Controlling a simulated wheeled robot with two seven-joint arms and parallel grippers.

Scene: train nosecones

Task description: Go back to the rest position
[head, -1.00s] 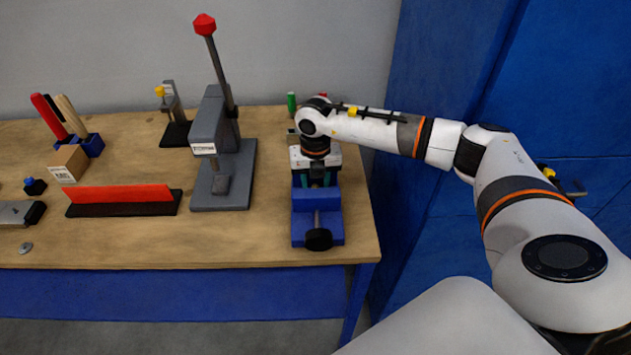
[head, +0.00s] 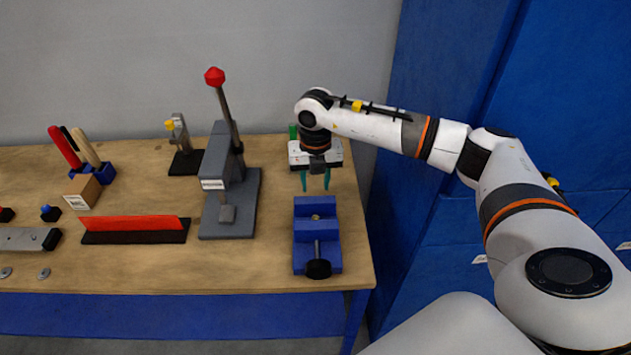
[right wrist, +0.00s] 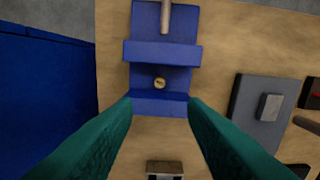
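My right gripper (head: 315,182) hangs pointing down above and behind the blue vise (head: 304,228) near the bench's right end. Its two green fingers are apart, with nothing between them. In the right wrist view, the open fingers (right wrist: 160,103) frame the same vise (right wrist: 145,52). A small round brass-coloured piece (right wrist: 160,83) sits between the vise jaws, apart from the fingers. It also shows as a small spot in the head view (head: 316,217). My left gripper is not in view.
A grey lever press (head: 218,160) with a red knob stands left of the vise. A red strip on a black base (head: 130,225), a tool holder (head: 105,174) and a small stand (head: 187,162) lie further left. Blue panels (head: 440,60) are at the right, close to my arm.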

